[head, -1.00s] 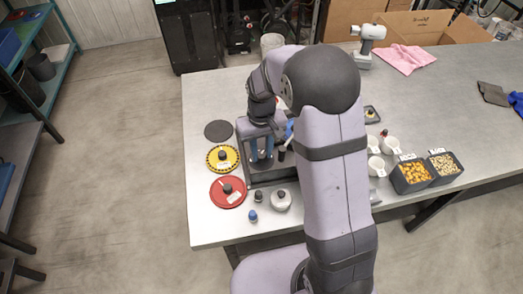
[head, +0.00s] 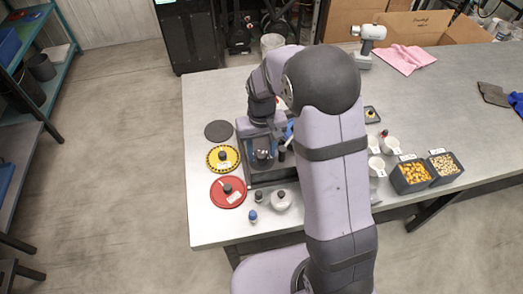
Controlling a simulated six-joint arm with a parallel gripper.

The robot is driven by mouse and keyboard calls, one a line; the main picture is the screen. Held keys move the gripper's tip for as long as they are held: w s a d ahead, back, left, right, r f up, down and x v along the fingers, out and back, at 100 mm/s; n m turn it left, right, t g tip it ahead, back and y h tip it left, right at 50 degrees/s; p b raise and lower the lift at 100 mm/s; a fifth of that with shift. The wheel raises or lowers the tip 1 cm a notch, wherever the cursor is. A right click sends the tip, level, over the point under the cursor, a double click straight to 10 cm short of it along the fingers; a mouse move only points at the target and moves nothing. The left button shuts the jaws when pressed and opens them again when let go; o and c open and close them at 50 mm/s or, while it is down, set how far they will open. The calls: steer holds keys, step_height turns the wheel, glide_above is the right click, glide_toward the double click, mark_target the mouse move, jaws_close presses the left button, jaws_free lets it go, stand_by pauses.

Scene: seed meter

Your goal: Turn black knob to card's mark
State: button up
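My gripper (head: 263,146) points down over the dark seed meter base (head: 285,174) near the left part of the table. Its blue fingers are small in this view, and I cannot tell whether they are open or shut. A dark knob-like part (head: 262,158) shows just below the fingers. Another black upright part (head: 282,154) stands to its right, close to my arm. I cannot tell which of them is the black knob or whether the fingers touch one. I cannot make out the card or its mark; my arm hides part of the meter.
Left of the meter lie a dark disc (head: 218,131), a yellow disc (head: 213,166) and a red disc (head: 219,200). A small blue-based piece (head: 252,216) and a pale round container (head: 281,202) stand in front. White cups and black bins (head: 412,186) are right of my arm.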

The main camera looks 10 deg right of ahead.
mark_target(262, 155)
steer(key=shift+r+b, duration=1.15)
steer(key=shift+r, duration=2.55)
steer(key=s+d+f, duration=0.1)
steer(key=s+f, duration=0.1)
steer(key=s, duration=0.7)
steer(key=s+d+f, duration=0.2)
steer(key=s+f, duration=0.1)
steer(key=s, duration=0.7)
steer(key=shift+d+m, duration=0.3)
steer(key=shift+m, duration=0.1)
